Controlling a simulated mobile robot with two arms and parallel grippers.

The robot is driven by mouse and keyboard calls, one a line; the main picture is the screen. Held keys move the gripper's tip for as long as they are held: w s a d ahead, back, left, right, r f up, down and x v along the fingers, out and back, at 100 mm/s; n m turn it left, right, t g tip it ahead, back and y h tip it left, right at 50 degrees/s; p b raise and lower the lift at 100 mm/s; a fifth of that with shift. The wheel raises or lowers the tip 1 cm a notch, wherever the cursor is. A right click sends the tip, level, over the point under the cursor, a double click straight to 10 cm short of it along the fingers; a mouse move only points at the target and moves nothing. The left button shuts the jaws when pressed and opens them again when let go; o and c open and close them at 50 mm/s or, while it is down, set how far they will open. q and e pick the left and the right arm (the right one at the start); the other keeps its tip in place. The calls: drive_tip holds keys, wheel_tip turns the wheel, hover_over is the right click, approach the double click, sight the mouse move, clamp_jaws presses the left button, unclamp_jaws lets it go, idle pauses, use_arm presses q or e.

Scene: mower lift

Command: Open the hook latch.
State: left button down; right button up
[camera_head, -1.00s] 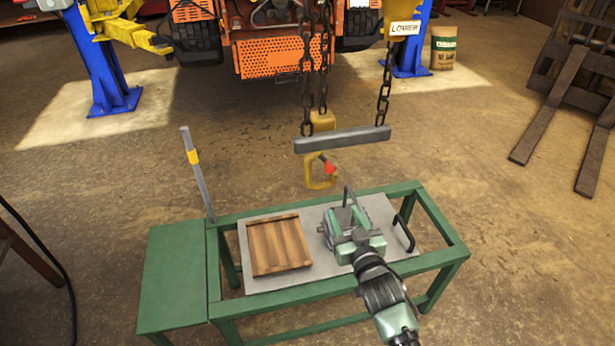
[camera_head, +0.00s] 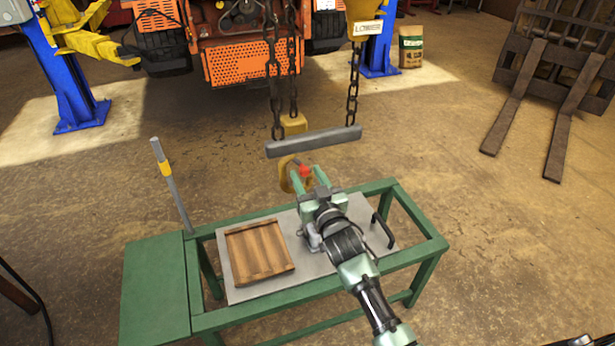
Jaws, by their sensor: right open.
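The yellow hook (camera_head: 286,174) hangs below a grey bar on chains, above the back edge of the green bench. Its red latch (camera_head: 305,171) shows between the fingertips of my right gripper (camera_head: 307,178). The right gripper is open, with one green finger on each side of the latch. I cannot tell whether the fingers touch it. The gripper covers the right part of the hook. My left gripper is not in view.
The green bench (camera_head: 160,288) carries a grey plate (camera_head: 240,292) with a wooden board (camera_head: 259,249) and a black handle (camera_head: 383,231). A grey lever with a yellow band (camera_head: 167,170) stands at its left. The grey bar (camera_head: 315,141) and chains (camera_head: 352,85) hang close above the gripper.

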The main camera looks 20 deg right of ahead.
clamp_jaws()
idle(1.4)
